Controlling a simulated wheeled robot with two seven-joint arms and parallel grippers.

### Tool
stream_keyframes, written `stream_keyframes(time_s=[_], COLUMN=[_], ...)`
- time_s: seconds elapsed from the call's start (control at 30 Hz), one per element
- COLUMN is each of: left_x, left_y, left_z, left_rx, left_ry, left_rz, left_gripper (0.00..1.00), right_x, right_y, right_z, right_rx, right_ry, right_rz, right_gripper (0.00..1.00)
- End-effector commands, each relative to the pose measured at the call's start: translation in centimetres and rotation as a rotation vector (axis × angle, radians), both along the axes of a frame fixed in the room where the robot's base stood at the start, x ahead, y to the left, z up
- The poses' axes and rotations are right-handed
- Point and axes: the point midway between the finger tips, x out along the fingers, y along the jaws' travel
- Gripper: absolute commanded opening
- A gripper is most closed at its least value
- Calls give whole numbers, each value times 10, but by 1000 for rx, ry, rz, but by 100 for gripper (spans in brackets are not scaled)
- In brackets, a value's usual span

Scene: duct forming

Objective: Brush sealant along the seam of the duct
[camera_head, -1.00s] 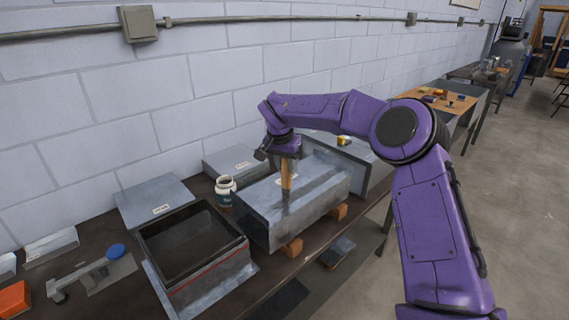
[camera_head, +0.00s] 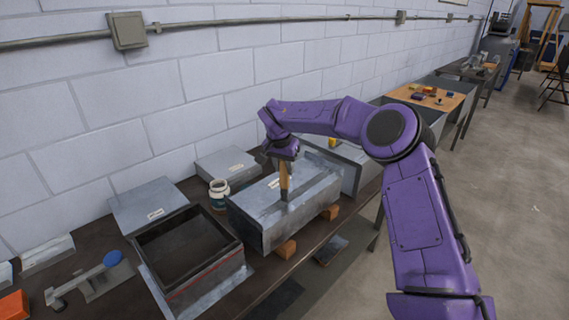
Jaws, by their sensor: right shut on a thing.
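The duct (camera_head: 310,205) is a grey metal box lying on wooden blocks (camera_head: 286,249) on the dark bench. My right gripper (camera_head: 284,160) is above the duct, shut on the wooden handle of a brush (camera_head: 284,178). The brush is upright, with its lower end at the duct's top near the front edge; whether the bristles touch is too small to tell. A darker grey band runs along part of the duct's top. An open jar (camera_head: 219,194) with a pale rim stands left of the duct. My left gripper is not in view.
An open square duct piece (camera_head: 190,250) stands to the left of the duct. Flat metal sheets (camera_head: 150,205) lie by the wall, and another metal piece (camera_head: 350,160) is behind right. A blue-knobbed tool (camera_head: 90,280) lies far left. The floor (camera_head: 480,220) at right is clear.

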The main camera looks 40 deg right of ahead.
Motion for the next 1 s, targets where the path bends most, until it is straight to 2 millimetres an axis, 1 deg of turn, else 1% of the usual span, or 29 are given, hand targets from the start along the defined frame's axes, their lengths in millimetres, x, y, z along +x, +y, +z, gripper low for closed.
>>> stream_keyframes(time_s=[0.17, 0.27, 0.57, 0.87, 1.0], left_x=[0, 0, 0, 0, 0], left_y=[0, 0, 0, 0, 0], left_z=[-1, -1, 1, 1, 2], left_rx=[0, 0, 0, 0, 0], left_ry=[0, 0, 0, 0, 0], left_rz=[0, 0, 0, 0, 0], left_gripper=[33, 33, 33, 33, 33], right_x=[-1, -1, -3, -3, -4], right_y=[0, 4, 26, 27, 34], right_z=[-2, -2, 1, 1, 1], right_rx=[1, 1, 1, 0, 1], right_ry=[3, 4, 4, 2, 3], right_rz=[-1, 0, 0, -1, -1], right_gripper=[0, 0, 0, 0, 0])
